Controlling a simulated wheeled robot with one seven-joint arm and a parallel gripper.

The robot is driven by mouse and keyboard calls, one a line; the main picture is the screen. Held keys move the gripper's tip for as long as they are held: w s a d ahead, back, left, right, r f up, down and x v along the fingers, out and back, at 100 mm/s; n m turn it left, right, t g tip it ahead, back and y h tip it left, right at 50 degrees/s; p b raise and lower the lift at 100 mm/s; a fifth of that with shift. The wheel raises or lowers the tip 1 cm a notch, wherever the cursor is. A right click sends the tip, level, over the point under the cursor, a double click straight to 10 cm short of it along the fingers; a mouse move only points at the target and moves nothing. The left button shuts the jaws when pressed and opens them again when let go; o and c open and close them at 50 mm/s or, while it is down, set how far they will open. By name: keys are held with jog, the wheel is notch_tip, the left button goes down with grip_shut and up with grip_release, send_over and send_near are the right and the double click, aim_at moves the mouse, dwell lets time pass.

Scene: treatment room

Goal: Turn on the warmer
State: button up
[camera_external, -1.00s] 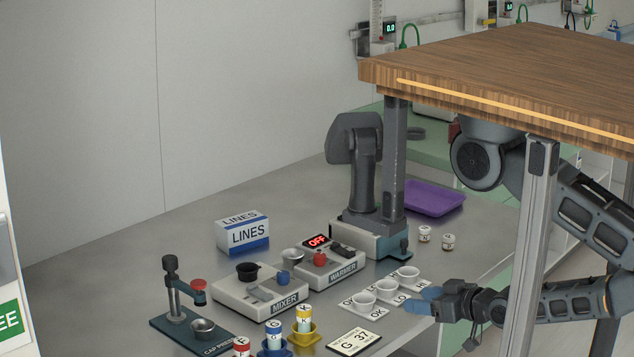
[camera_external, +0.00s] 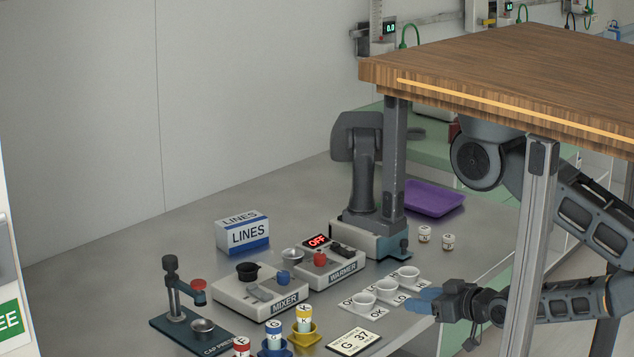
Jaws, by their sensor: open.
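The warmer (camera_external: 345,268) is a light box labelled WARMER on the grey counter, left of centre. Its small display (camera_external: 316,241) reads OFF in red. A red knob (camera_external: 320,258) stands on its top, with a dark switch-like part (camera_external: 343,249) at the back right and a metal cup (camera_external: 292,255) at its left. My gripper (camera_external: 424,298) has blue fingertips and is at the counter's front edge, right of and nearer than the warmer, touching nothing that I can make out. It is open and looks empty; the gap between its fingers is hard to see.
White cups in a labelled holder (camera_external: 378,309) stand between my gripper and the warmer. The mixer (camera_external: 258,300) adjoins the warmer's left. A grey machine (camera_external: 362,237) stands behind it. A wooden shelf (camera_external: 520,75) on posts overhangs my arm. Two small vials (camera_external: 436,238) stand at right.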

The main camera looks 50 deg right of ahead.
jog(key=shift+w+d, duration=0.15)
jog(key=shift+w, duration=0.2)
jog(key=shift+c, duration=0.7)
jog(key=w+d+p, duration=0.1)
jog(key=w, duration=0.3)
jog(key=w+d+r+g+h+p, duration=0.1)
jog(key=w+d+p, duration=0.1)
jog(key=w, duration=0.1)
jog(key=w+d+m+g+p, duration=0.1)
jog(key=w+d+p, duration=0.1)
jog(key=w, duration=0.2)
jog(key=shift+w+r+h, duration=0.3)
jog(key=shift+r, duration=0.1)
grip_shut()
jog(key=w+d+r+g+p, duration=0.1)
jog(key=w+d+r+p, duration=0.1)
jog(key=w+r, duration=0.2)
jog(key=w+d+r+n+g+y+p, duration=0.1)
jog(key=w+d+r+p, duration=0.2)
jog(key=w+r, duration=0.2)
jog(key=shift+w+y, duration=0.3)
